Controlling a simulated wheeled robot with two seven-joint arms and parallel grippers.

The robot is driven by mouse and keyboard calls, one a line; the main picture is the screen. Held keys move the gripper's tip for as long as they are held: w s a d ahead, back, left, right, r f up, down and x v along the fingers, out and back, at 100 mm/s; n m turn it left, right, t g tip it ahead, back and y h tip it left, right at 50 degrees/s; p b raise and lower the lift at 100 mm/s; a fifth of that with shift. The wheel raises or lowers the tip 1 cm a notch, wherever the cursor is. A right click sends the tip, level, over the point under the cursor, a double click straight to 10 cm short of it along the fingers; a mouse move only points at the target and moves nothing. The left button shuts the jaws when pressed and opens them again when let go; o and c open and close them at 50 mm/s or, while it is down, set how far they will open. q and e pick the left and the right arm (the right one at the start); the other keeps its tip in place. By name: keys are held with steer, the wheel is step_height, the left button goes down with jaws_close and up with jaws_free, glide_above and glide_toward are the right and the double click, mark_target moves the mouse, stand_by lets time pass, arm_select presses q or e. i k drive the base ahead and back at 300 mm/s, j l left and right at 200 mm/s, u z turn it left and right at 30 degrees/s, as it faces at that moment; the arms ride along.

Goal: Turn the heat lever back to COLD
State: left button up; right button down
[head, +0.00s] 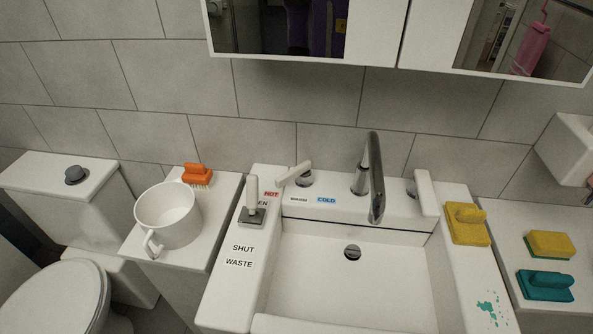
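The white heat lever (293,173) sits on a chrome base at the back left of the sink. Its arm slants down to the left, its end by the red HOT label (271,194). The blue COLD label (326,200) is to the right on the same ledge, with a small white label (299,199) between them, too small to read surely. Neither of my grippers shows in the head view.
The chrome spout (376,178) rises right of the lever, with another white lever (424,192) beyond. An upright white waste lever (251,196) stands close on the left. A white mug (168,214), orange brush (197,175) and sponges (467,223) flank the sink (335,290). A mirror cabinet hangs above.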

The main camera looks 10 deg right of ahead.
mark_target(280, 180)
steer(key=k+j+u, duration=0.1)
steer(key=j+u, duration=0.3)
steer(key=j, duration=0.15)
steer(key=j+u, duration=0.35)
steer(key=j, duration=0.2)
